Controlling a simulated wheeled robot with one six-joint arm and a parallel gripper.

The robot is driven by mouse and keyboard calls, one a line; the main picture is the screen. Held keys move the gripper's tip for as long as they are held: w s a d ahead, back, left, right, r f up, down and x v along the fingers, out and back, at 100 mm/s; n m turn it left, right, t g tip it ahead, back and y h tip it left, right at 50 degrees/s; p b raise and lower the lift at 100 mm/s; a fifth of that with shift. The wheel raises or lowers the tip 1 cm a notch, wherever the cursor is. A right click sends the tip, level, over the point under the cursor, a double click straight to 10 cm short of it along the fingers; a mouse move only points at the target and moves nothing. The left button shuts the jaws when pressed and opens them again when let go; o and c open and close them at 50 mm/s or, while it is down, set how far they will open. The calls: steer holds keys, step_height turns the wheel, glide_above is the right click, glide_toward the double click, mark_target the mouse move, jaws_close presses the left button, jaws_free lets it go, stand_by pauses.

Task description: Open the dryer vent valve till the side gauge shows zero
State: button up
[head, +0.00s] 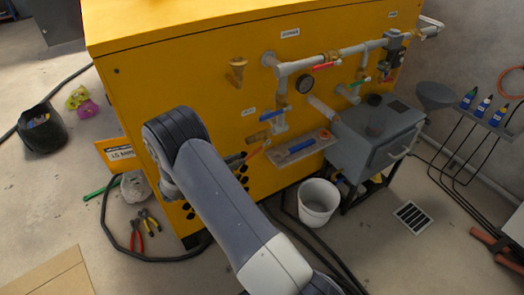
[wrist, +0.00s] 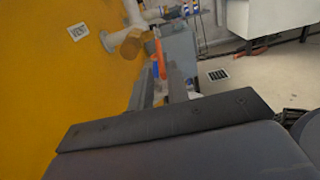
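My gripper (head: 243,157) is beside the yellow cabinet front, largely hidden by my arm in the head view. In the wrist view my gripper (wrist: 160,82) has its two fingers apart, with an orange-red lever (wrist: 159,55) showing between and beyond their tips. I cannot tell whether they touch it. An orange-red lever (head: 257,149) also shows at the gripper in the head view. Other levers are red (head: 299,66), green (head: 362,80) and blue (head: 272,115).
The yellow cabinet (head: 190,70) stands close beside my gripper. A small shelf (head: 318,141) holds a blue tool below the pipes. A grey box (head: 365,150) stands right of it, with a white bucket (head: 318,200) on the floor. Pliers and hoses lie left.

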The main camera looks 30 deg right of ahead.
mark_target(258, 152)
steer(key=d, duration=0.8)
steer(key=shift+w+d+b, duration=0.15)
steer(key=shift+b, duration=0.25)
jaws_close()
